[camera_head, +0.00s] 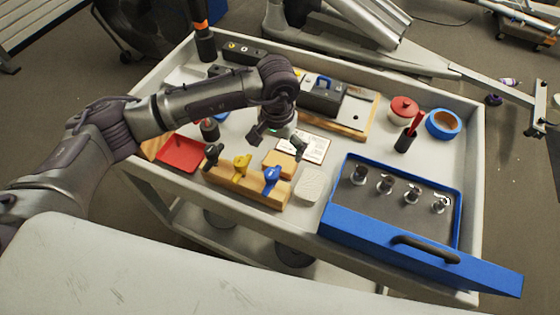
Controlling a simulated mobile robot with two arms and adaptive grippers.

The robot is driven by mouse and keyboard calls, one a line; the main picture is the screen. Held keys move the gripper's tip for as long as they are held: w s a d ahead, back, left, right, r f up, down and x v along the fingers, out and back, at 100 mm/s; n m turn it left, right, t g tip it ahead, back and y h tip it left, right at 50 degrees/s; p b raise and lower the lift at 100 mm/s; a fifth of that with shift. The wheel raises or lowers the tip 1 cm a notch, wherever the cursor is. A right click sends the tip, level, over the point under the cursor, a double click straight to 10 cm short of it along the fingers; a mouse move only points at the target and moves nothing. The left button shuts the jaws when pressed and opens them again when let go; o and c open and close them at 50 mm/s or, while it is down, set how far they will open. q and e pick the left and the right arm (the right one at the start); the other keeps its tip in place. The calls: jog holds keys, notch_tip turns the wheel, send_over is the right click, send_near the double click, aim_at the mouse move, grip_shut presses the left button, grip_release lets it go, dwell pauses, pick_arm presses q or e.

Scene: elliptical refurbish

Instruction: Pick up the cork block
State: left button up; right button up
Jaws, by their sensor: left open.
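The cork block (280,163) appears to be the small tan block on the cart top, just behind the wooden rack with the yellow and blue clips. My left gripper (276,141) points down over the cart with its fingers spread and nothing between them. It is above and slightly behind the tan block in the picture, seemingly apart from it. The exact height of the gap is hard to tell. My right gripper does not show.
The wooden rack (245,188) stands right in front of the block, with a pale oval pad (310,185) at right. A red tray (182,153) lies at left. A blue tray (345,222) with several metal pieces fills the right front. A black box (322,98) stands behind.

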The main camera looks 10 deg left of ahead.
aim_at(280, 161)
pick_arm(q)
jog(key=shift+f, duration=0.45)
jog(key=shift+w+f, duration=0.1)
jog(key=shift+f, duration=0.1)
jog(key=f, duration=0.1)
jog(key=f+p, duration=0.1)
jog(key=f, duration=0.1)
jog(key=f+p, duration=0.1)
jog(key=shift+d+f, duration=0.2)
jog(key=shift+d, duration=0.05)
jog(key=shift+f, duration=0.2)
jog(key=shift+c, duration=0.5)
jog(key=c, duration=0.9)
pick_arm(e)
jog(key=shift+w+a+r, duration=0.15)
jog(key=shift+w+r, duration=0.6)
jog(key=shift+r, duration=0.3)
pick_arm(q)
jog(key=shift+o, duration=0.2)
jog(key=shift+w, duration=0.1)
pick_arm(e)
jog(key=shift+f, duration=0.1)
